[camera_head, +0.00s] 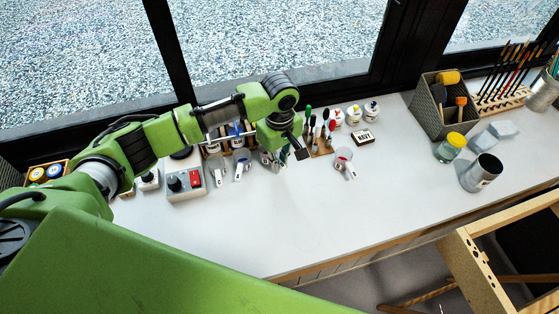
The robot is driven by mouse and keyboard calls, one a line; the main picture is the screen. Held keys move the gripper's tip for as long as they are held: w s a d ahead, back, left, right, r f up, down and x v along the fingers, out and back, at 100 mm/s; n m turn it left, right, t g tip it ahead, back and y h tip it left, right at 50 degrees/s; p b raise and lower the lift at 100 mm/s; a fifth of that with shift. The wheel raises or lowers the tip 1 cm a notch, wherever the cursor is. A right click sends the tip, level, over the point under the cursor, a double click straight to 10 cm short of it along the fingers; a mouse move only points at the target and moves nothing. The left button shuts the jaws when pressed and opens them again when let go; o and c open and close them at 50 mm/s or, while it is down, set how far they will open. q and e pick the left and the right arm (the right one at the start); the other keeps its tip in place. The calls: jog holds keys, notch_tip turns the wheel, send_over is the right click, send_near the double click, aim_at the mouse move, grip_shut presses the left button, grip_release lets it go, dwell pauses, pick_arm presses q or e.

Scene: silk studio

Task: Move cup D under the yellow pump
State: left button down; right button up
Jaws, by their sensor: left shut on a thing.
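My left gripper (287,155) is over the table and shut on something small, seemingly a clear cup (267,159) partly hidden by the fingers. Its letter is not readable, so I cannot tell if it is cup D. Clear cups with white handles stand left of it: one marked C (217,173) and one with blue inside (241,166). Another cup with red inside (345,161) stands to the right. A blue pump (236,130) shows behind my arm; I cannot pick out a yellow pump there, as my arm covers part of that row. My right gripper is not in view.
White jars with coloured tops (354,115) and a NAVY card (363,137) stand behind. Brushes (325,131) stand beside the gripper. A grey control box (186,180) is left. A basket (440,104), yellow-lidded jar (450,147) and metal cup (481,172) are right. The front table (300,220) is clear.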

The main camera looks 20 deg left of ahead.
pick_arm(q)
jog(key=shift+f, duration=0.3)
jog(key=c, duration=2)
grip_release()
jog(key=shift+c, duration=0.2)
notch_tip(320, 180, up, 12)
